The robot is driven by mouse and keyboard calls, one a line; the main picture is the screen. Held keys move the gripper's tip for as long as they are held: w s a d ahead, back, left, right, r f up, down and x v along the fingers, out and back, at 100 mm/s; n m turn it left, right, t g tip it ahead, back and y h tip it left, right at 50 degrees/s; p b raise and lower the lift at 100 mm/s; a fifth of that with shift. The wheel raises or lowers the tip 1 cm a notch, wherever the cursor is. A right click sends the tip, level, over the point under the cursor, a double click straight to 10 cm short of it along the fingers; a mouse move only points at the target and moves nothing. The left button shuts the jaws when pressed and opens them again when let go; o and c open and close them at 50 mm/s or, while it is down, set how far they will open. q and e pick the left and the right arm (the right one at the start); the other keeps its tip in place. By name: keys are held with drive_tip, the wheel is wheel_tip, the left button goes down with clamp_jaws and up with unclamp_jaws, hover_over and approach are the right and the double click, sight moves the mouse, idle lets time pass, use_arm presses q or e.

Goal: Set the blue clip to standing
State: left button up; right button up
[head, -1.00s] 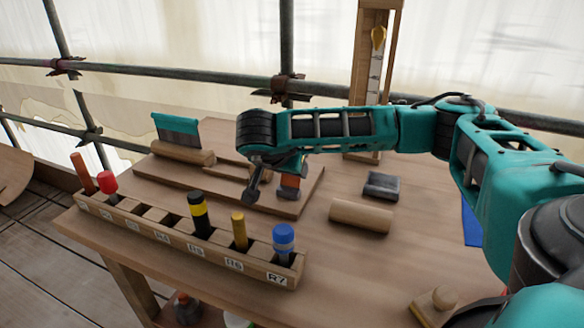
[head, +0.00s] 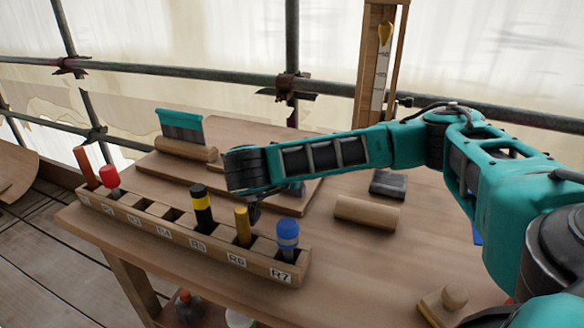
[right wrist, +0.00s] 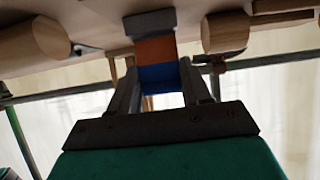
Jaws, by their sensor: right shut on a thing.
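My right gripper (right wrist: 158,68) is shut on a block-like piece in the right wrist view. It has a blue part (right wrist: 160,78) between the fingers, an orange middle and a grey far end; I take it as the blue clip. The grey end is close to the wooden surface (right wrist: 110,10), which appears at the top of that view; whether they touch I cannot tell. In the head view the right hand hangs over the bench behind the slotted rack, and my forearm hides most of the gripper and the held piece. My left gripper is not in view.
A slotted wooden rack (head: 185,238) along the bench front holds a blue-capped piece (head: 288,234), a black-and-yellow one (head: 202,208) and others. A wooden cylinder (head: 366,212) and dark block (head: 388,184) lie right. A teal-topped brush (head: 181,125) stands back left.

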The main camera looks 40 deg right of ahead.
drive_tip(key=o, duration=1.1)
drive_tip(key=shift+c, duration=0.2)
use_arm(q)
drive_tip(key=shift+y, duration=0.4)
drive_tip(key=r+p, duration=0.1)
drive_tip(key=p, duration=0.1)
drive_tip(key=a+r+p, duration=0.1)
drive_tip(key=p, duration=0.2)
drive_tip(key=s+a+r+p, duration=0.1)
drive_tip(key=p, duration=0.1)
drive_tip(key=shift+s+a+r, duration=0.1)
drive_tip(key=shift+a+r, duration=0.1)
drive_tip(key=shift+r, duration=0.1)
use_arm(e)
wheel_tip(320, 180, up, 20)
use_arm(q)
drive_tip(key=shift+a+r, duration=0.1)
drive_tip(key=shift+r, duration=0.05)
use_arm(e)
drive_tip(key=shift+a, duration=0.1)
